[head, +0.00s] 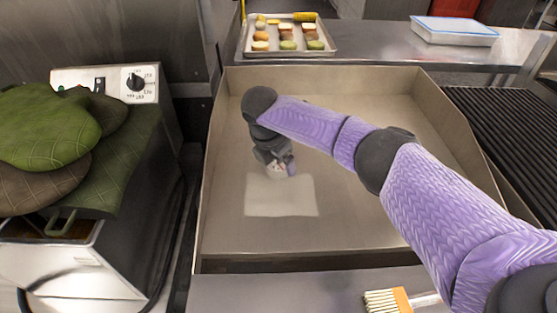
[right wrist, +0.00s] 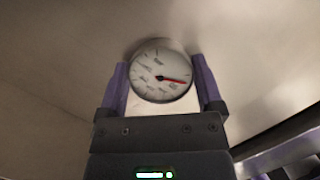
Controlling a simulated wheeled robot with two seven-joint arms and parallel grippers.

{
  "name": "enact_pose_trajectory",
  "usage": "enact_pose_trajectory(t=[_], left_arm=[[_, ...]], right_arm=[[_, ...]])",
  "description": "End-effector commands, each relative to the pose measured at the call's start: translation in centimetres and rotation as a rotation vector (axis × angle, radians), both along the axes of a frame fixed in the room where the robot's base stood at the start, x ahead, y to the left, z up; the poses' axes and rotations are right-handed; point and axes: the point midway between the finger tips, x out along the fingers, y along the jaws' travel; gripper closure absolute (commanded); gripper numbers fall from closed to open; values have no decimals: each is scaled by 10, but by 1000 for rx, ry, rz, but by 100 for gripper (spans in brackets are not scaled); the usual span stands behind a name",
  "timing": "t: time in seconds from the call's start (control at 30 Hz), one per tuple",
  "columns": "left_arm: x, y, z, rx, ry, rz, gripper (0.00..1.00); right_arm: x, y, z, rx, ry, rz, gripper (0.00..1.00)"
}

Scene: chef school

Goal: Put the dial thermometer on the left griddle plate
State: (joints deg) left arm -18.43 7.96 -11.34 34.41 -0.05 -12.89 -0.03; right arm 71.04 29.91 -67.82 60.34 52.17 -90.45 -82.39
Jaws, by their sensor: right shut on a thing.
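The dial thermometer (right wrist: 148,85), round with a white face and a red needle, sits between the two purple fingers of my right gripper (right wrist: 161,88) in the right wrist view. The gripper is shut on it. In the head view my right gripper (head: 285,170) points down over the flat griddle plate (head: 350,225), inside its raised walls. The thermometer is mostly hidden there, and I cannot tell whether it touches the plate. My left gripper is not in view.
A ribbed grill (head: 505,135) lies to the right. A tray of food (head: 290,52) and a blue-rimmed white container (head: 453,32) stand behind. A brush (head: 390,300) lies on the front edge. Green cushions (head: 45,130) cover a machine at left. Much of the plate is bare.

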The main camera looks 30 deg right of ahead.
Motion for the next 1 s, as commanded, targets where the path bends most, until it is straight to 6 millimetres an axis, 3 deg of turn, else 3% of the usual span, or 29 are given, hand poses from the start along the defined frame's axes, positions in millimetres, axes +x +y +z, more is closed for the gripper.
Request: enact_pose_trajectory(t=[0.03,0.1,0.37,0.7,0.83,1.0], left_arm=[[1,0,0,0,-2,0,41],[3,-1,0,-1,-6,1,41],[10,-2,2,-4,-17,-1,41],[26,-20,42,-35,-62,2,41],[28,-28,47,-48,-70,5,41],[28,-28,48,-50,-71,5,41]], right_arm=[[0,0,-1,0,0,0,11],[0,0,0,0,0,0,0],[0,1,6,1,-2,1,0],[-7,23,94,3,-4,1,0],[-9,29,113,1,-3,0,0],[-10,31,118,1,0,-1,0]])
